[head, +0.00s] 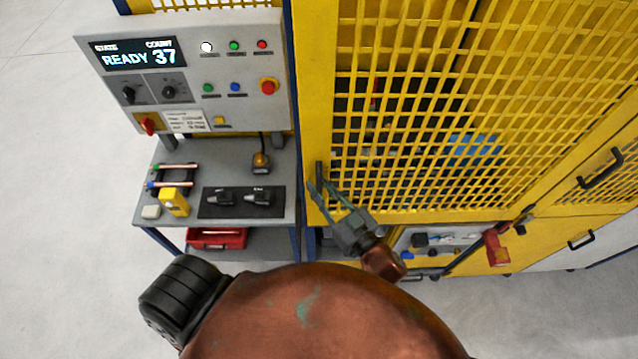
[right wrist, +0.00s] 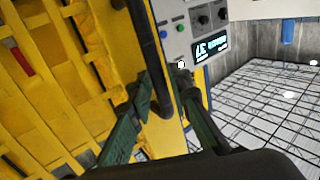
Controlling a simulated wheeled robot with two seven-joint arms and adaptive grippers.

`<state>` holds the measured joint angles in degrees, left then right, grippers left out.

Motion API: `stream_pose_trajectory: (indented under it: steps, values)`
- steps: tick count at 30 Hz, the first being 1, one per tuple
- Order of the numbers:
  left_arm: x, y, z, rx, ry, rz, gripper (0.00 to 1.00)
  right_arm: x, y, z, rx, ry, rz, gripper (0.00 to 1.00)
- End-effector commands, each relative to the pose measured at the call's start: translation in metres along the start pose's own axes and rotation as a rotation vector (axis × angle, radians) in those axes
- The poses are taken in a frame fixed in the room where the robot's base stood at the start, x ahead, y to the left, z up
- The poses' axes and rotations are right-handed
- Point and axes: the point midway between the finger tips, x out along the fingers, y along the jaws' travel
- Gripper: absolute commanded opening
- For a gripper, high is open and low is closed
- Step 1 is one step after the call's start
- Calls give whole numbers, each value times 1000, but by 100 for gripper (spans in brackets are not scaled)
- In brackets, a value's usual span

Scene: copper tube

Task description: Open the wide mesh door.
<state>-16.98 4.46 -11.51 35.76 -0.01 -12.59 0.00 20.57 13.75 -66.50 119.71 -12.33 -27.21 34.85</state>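The wide mesh door (head: 420,120) is a yellow grid panel in a yellow frame and looks shut in the head view. Its dark upright handle (head: 319,170) is at the lower left of the frame. My right gripper (head: 321,188) is at the handle's lower part with its fingers apart. In the right wrist view, the dark handle bar (right wrist: 148,50) runs down between the two spread green-grey fingers (right wrist: 162,78). A gap shows beside the bar, and I cannot tell whether either finger touches it. My left gripper is not in view.
A control panel (head: 190,75) reading READY 37 stands left of the door, above a grey bench (head: 170,212) with fixtures. A red bin (head: 217,238) sits below. Another black handle (head: 600,168) and a red padlock-like part (head: 496,247) are at right. Open floor lies left.

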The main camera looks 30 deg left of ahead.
Motion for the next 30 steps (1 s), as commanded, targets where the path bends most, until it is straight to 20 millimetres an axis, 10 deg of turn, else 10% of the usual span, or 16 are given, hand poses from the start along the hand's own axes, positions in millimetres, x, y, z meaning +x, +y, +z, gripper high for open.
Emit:
stream_pose_trajectory:
  steps: [30]
  values:
    - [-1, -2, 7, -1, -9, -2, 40, 4, 0, 0, 0, 0, 0, 0]
